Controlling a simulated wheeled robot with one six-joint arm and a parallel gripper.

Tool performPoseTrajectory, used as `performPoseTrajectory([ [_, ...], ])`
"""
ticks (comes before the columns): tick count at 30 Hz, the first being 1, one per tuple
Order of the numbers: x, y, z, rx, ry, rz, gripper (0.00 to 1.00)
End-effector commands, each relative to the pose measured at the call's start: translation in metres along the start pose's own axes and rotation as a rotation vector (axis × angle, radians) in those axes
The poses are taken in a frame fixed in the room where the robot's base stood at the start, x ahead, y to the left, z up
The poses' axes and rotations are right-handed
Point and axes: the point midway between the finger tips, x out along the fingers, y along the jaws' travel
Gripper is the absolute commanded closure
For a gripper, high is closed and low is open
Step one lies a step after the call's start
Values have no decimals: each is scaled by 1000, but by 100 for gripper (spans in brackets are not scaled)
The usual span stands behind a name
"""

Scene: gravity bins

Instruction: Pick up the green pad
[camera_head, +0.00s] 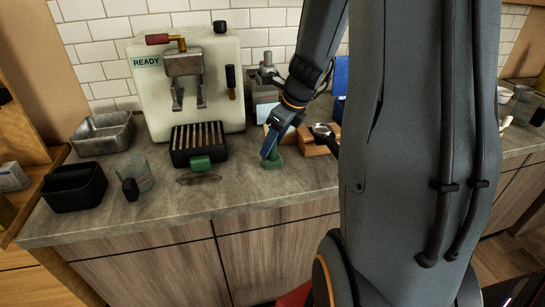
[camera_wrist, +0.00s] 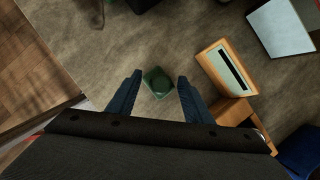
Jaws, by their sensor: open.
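The green pad (camera_wrist: 159,83) lies on the counter in the wrist view, a small green square with a darker round part on top. It lies between the two fingers of my gripper (camera_wrist: 160,77) in that view, with a gap on each side. In the head view my gripper (camera_head: 268,152) points down at the pad (camera_head: 273,162), which is partly hidden behind the fingers. The fingers are apart with nothing held. I cannot tell the exact height of the fingertips over the counter.
An espresso machine (camera_head: 187,80) with a black drip tray (camera_head: 197,142) stands left. Another green item (camera_head: 200,163) sits before the tray. A wooden stand (camera_wrist: 225,70) is close to the right of the pad. A metal pan (camera_head: 103,133) and black bin (camera_head: 74,187) stand far left.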

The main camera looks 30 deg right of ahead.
Motion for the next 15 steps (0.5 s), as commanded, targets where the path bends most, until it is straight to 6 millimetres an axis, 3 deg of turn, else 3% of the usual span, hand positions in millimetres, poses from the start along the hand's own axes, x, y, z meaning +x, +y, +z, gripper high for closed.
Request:
performPoseTrajectory([
  [3,10,0,-1,0,1,0,54],
  [11,11,-1,-1,1,0,-2,54],
  [15,11,-1,-1,1,0,-2,78],
])
